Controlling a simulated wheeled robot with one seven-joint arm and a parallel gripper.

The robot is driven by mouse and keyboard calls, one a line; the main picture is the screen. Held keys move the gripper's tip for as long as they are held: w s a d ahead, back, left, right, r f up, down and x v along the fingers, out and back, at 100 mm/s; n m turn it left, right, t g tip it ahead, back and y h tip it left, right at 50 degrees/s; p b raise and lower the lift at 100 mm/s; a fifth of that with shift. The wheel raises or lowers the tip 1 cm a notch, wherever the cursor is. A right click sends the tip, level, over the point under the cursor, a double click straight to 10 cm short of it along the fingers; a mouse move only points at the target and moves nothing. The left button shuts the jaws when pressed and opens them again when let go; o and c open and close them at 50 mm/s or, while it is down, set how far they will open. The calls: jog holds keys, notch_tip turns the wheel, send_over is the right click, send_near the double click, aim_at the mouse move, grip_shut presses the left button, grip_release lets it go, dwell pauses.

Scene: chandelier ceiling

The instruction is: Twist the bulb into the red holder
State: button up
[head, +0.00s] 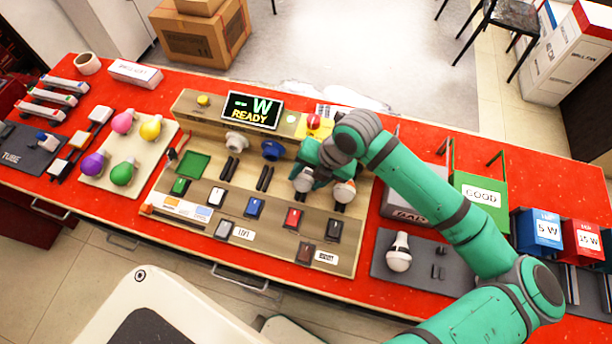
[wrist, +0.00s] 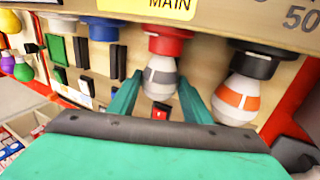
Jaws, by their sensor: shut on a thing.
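In the wrist view, a white bulb with a grey band (wrist: 160,76) is between the fingers of my gripper (wrist: 158,92), which is shut on it. The bulb's top meets the red holder (wrist: 168,42) on the panel; how deep it sits cannot be told. The bulb also shows below my gripper in the head view (head: 302,183), where the arm and gripper hide the red holder. To the right, an orange-banded bulb (wrist: 238,98) is at a black holder (wrist: 252,64); it also shows in the head view (head: 344,191).
The panel has a blue holder (head: 271,149), a white holder (head: 236,142), several switches and a display (head: 252,110) reading "W READY". Another bulb (head: 399,252) stands on a dark mat at right. Coloured bulbs stand on a board (head: 92,182) at left. A green GOOD bin (head: 481,190) is right of my arm.

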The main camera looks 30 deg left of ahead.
jog(key=shift+y, duration=0.3)
jog(key=o, duration=1.1)
jog(key=v, duration=1)
jog(key=shift+d+r, duration=0.2)
jog(key=shift+r, duration=0.15)
